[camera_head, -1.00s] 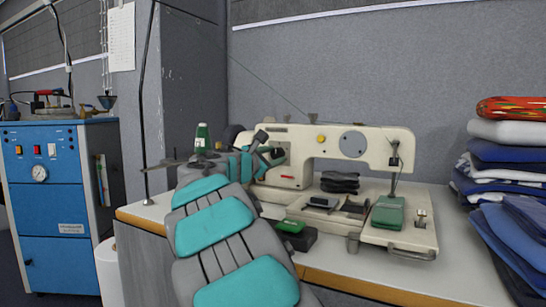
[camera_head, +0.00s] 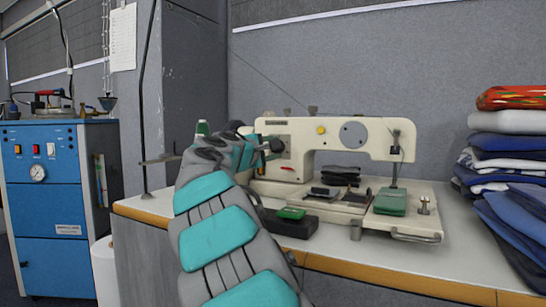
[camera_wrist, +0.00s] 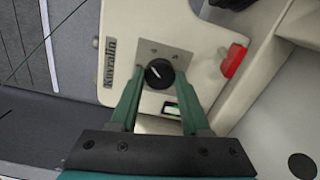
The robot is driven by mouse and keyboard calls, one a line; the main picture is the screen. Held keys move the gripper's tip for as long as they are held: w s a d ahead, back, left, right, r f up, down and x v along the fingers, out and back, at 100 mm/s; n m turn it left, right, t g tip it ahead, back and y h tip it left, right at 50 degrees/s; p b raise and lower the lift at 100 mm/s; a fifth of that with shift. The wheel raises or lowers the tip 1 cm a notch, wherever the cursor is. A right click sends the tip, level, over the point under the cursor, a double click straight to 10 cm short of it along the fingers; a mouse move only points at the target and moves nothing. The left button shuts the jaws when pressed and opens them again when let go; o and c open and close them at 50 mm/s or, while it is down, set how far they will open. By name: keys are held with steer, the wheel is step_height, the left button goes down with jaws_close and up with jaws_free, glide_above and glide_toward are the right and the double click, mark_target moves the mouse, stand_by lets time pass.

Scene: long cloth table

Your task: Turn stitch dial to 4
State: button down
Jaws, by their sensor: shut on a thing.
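The stitch dial (camera_wrist: 159,73) is a round black knob with a white pointer mark, set in a grey plate on the cream sewing machine (camera_head: 340,128). In the wrist view the pointer slants to the upper left; I cannot read any numbers around it. My gripper (camera_wrist: 159,75) has its two green fingers on either side of the dial, shut on it. In the head view my gripper (camera_head: 270,147) is at the left end of the machine, and its fingers and wrist mostly hide the dial.
A red lever (camera_wrist: 234,61) and a small window (camera_wrist: 172,109) are close to the dial. A tall stack of folded clothes (camera_head: 512,150) stands at the right. A blue cabinet (camera_head: 58,200) stands at the left.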

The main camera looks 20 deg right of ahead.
steer(key=shift+f+m+b, duration=0.15)
steer(key=shift+m+b, duration=1)
steer(key=shift+m, duration=0.55)
steer(key=shift+c, duration=1.8)
jaws_free()
steer(key=shift+s+a, duration=0.1)
steer(key=shift+a, duration=0.05)
steer(key=v, duration=0.7)
steer(key=shift+s+a+r, duration=0.2)
